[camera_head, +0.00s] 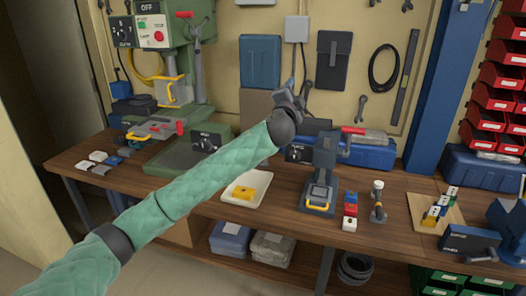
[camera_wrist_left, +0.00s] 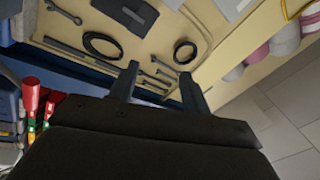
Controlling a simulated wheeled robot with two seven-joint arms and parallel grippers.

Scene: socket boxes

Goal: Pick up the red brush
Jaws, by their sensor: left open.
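I cannot make out a red brush for certain in either view. In the left wrist view, upright red-topped handles (camera_wrist_left: 32,95) stand at the left edge, too small to tell what they are. In the head view a small red piece (camera_head: 352,130) shows by the blue toolbox, also unclear. My left arm in its green sleeve crosses the bench, and my left gripper (camera_head: 291,97) is raised in front of the wall. In the left wrist view its two fingers (camera_wrist_left: 159,72) are apart with nothing between them. My right gripper is in neither view.
The wooden bench (camera_head: 270,205) holds a green drill press (camera_head: 180,60), a white tray (camera_head: 240,203) with a yellow block, a blue toolbox (camera_head: 372,153), and a wooden board (camera_head: 420,213) with coloured blocks. Red bins (camera_head: 500,85) hang at right. Tools hang on the wall.

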